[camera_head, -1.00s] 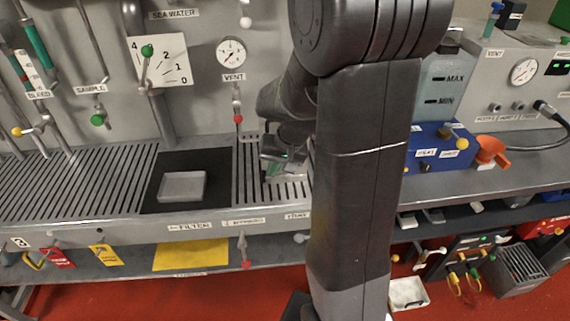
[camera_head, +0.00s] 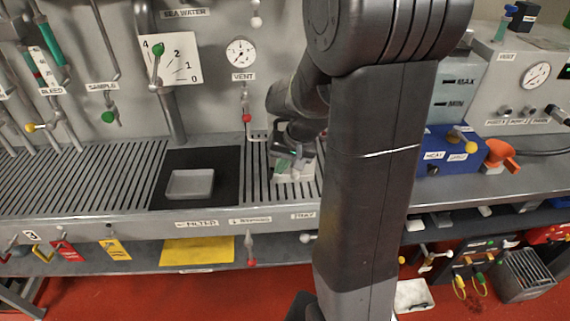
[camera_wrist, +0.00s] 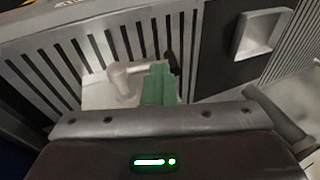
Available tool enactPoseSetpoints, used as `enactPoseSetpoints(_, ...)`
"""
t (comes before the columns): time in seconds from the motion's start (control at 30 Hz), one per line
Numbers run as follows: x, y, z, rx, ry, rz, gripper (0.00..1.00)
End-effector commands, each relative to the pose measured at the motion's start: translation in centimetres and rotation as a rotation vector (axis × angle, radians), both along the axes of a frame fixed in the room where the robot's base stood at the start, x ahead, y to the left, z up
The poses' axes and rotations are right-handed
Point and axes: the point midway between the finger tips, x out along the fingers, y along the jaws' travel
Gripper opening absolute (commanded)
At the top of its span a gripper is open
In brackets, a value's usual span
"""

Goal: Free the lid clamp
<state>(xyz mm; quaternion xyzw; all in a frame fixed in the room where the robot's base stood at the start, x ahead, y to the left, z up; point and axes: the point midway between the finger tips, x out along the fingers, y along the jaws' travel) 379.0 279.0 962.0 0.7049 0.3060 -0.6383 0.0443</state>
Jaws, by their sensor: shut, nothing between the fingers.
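A pale housing (camera_wrist: 100,92) sits on the slatted drain grate, with a pale lever-like part (camera_wrist: 122,76) on top that may be the lid clamp. In the head view the housing (camera_head: 296,172) shows partly below my wrist. My gripper (camera_wrist: 158,70) shows as green fingers, shut and empty, over the right part of the housing beside the lever. In the head view the green fingers (camera_head: 283,163) are close to the housing. Whether they touch the lever or housing cannot be told. My arm hides the area to the right.
A grey square dish (camera_head: 190,184) lies on a black plate (camera_head: 226,190) left of the housing. Pipes and a vent valve with a red knob (camera_head: 247,118) stand behind. A blue box (camera_head: 446,142) and an orange part (camera_head: 500,155) are to the right.

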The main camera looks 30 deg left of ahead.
Motion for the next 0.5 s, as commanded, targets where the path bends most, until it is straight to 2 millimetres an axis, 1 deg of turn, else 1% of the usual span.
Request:
enactPoseSetpoints(0.03, -0.1, 0.1, 1.6, 0.007, 0.003, 0.000, 0.00)
enactPoseSetpoints(0.13, 0.1, 0.0, 3.5, 0.010, 0.003, -0.001, 0.00)
enactPoseSetpoints(0.17, 0.1, 0.0, 3.9, 0.013, 0.001, 0.001, 0.00)
enactPoseSetpoints(0.4, -0.8, -0.4, 8.8, 0.016, -0.004, 0.004, 0.00)
enactPoseSetpoints(0.5, -1.0, -0.7, 10.4, 0.014, -0.004, 0.003, 0.00)
